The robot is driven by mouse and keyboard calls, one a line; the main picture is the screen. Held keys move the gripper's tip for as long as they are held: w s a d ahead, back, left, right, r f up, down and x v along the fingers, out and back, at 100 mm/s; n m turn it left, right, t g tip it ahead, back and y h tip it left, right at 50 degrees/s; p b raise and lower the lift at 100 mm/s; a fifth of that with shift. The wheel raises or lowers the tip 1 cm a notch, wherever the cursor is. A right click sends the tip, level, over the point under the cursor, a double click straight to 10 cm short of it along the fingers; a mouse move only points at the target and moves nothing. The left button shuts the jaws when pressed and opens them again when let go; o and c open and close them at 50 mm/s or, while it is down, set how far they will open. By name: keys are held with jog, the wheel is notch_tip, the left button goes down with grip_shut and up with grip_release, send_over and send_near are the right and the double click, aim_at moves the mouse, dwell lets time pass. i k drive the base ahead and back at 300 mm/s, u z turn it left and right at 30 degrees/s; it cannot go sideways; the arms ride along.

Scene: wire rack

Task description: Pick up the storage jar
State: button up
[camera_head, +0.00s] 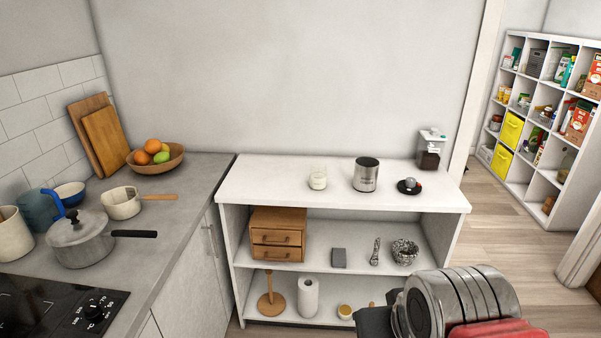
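A silver metal canister with dark lettering (366,176) stands upright on the white top of the shelf unit; it looks like the storage jar. To its left stands a small clear glass jar with pale contents (318,179). Part of my arm, with grey rings and a red section, shows at the lower right, in front of the shelf unit and well apart from the canister. My gripper's fingers do not show in the frame.
A black dish with a small round item (410,186) and a brown-and-clear container (430,153) stand right of the canister. The white shelf unit (262,187) holds drawers and small items below. A grey counter with pots (195,187) adjoins at left. Floor is open at right.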

aim_at(318, 172)
jog(key=u, duration=0.4)
jog(key=i, duration=1.45)
jog(key=u, duration=0.45)
